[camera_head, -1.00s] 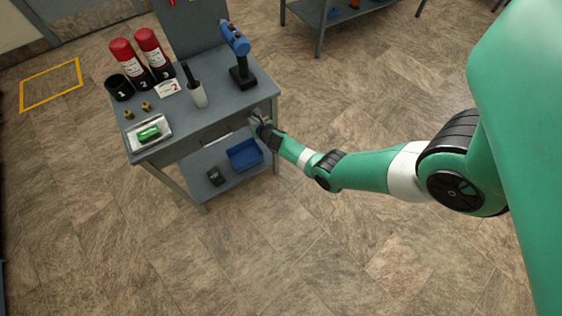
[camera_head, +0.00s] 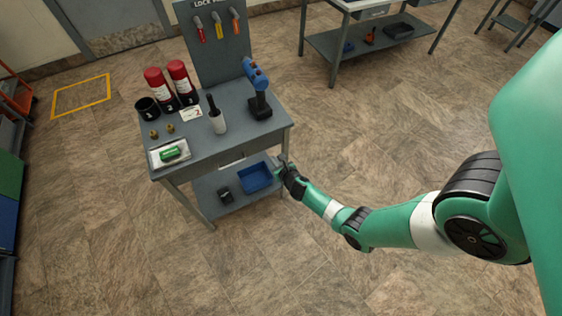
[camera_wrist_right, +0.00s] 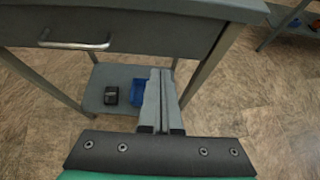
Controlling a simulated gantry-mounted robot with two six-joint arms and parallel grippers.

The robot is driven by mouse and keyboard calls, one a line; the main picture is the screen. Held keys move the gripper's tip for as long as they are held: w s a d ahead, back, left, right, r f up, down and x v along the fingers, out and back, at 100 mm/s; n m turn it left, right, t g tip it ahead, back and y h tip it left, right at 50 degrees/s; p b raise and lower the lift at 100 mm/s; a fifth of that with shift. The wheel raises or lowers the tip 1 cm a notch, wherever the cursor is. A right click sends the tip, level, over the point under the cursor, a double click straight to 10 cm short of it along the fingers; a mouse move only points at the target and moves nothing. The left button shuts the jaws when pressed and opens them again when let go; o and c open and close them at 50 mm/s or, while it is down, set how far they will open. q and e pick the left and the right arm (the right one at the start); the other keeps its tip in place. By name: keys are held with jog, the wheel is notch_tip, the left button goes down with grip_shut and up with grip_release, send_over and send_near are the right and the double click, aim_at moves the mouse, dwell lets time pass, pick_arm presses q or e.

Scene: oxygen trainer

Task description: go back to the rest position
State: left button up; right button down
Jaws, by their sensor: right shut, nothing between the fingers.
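My right gripper (camera_head: 283,162) is at the front right corner of the grey workbench (camera_head: 240,142), at the end of my green arm, which comes in from the right. In the right wrist view its fingers (camera_wrist_right: 160,75) are together with nothing between them. They point toward the bench's lower shelf (camera_wrist_right: 97,100), below the drawer (camera_wrist_right: 120,32) with its metal handle. I cannot tell from the pictures how far the fingers are from the bench leg. My left gripper is not in view.
A blue bin (camera_head: 255,177) sits on the lower shelf. The floor (camera_head: 335,125) right of the bench is clear.

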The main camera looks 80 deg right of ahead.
jog(key=p+v, duration=0.1)
jog(key=v, duration=0.3)
jog(key=shift+s+r, duration=0.1)
